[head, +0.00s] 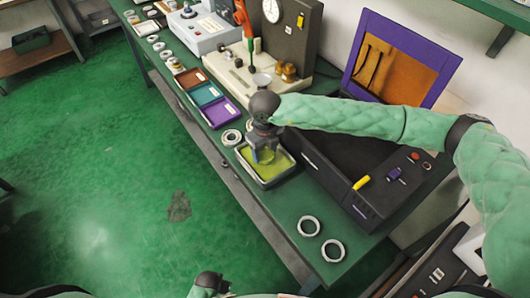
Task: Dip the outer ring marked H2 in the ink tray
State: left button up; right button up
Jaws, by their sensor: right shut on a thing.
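The ink tray (283,174) is a shallow pale-rimmed tray with yellow-green liquid, on the green bench near the middle of the head view. My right gripper (265,156) points down over the tray, its fingers low inside the tray's outline. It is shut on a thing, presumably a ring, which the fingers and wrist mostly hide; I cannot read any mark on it. Whether it touches the ink I cannot tell. My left gripper (210,283) is at the bottom edge, and its fingers cannot be made out.
Two pale rings (308,218) lie near the bench's front end; another ring (232,137) lies left of the tray. A dark machine (330,175) with a purple-framed lid stands right of the tray.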

jog(key=shift+r+p, duration=0.5)
jog(key=shift+r, duration=2.2)
